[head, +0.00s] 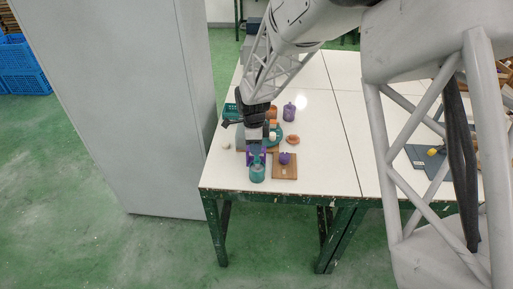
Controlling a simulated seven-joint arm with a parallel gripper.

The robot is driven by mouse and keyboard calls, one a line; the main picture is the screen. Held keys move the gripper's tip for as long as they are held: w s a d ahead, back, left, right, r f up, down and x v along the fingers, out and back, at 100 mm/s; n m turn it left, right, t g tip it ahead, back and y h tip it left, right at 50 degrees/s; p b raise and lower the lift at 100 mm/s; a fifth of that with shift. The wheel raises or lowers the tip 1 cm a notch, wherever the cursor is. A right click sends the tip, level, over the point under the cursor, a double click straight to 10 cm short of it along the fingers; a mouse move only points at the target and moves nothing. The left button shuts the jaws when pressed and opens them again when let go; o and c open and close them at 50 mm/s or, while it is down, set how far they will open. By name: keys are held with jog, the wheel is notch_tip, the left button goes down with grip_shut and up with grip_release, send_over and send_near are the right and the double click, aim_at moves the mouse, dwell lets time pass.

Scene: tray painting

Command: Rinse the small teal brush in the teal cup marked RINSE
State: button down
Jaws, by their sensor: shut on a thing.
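My gripper (256,146) points down over the near left part of the white table. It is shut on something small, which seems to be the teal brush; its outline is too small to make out. A teal vessel (257,174) stands near the table's front edge, just below my gripper in the picture. It may be the rinse cup, but no RINSE mark can be read. I cannot tell whether the brush touches it or is inside it. Another teal thing (291,138) shows behind and right of my gripper, partly hidden.
A brown board (285,172) with a purple thing (284,158) lies right of the teal vessel. A purple cup (289,113), an orange thing (272,112) and a green basket (231,111) stand farther back. A grey cabinet (140,100) rises left of the table (325,175).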

jog(key=shift+a, duration=0.2)
dwell(0.3)
jog(key=shift+r, duration=0.1)
jog(key=shift+w+a+r, duration=0.1)
jog(key=shift+w+r, duration=0.05)
jog(key=shift+r, duration=0.9)
jog(key=shift+w+a+r, duration=0.1)
jog(key=shift+w+r, duration=0.05)
jog(key=shift+r, duration=0.85)
jog(key=shift+r, duration=0.15)
jog(key=shift+r, duration=2.15)
jog(key=shift+w, duration=0.1)
